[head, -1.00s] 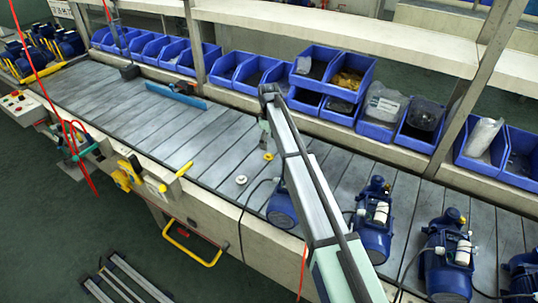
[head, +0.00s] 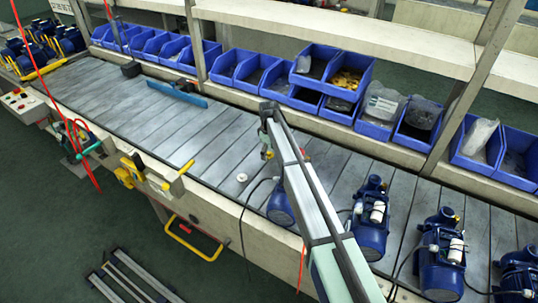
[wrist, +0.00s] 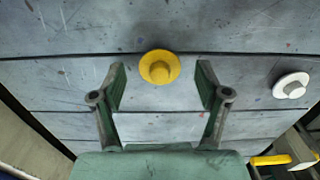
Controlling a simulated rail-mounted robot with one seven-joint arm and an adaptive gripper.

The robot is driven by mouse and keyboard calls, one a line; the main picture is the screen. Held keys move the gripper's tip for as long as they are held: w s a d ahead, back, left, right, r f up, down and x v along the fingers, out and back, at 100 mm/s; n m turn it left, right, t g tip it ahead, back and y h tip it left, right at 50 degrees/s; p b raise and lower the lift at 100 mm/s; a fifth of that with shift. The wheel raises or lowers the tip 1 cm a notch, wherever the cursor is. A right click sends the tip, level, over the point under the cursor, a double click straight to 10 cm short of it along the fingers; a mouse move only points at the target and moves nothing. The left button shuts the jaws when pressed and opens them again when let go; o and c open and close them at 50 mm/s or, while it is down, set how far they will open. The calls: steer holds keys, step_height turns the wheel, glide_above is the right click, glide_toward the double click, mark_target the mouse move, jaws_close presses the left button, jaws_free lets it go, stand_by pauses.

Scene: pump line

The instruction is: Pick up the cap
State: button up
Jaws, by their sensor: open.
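A round yellow cap (wrist: 159,67) with a raised hub lies on the grey slatted line. My gripper (wrist: 160,84) is open and empty, and in the wrist view the cap shows in the gap between its fingertips, slightly beyond them. I cannot tell the height left between the fingertips and the slats. In the head view the yellow cap (head: 268,155) is partly covered at the end of my arm. A white round cap (wrist: 291,85) lies to the right in the wrist view, and it also shows in the head view (head: 241,177).
Blue pumps (head: 371,215) stand on the line at the right. Blue bins (head: 330,75) line the back edge. A yellow-handled fixture (head: 131,171) sits at the front edge. The slats (head: 150,115) left of my gripper are mostly clear.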

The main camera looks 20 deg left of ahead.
steer(key=c, duration=1.1)
steer(key=shift+o, duration=0.2)
steer(key=shift+r, duration=0.1)
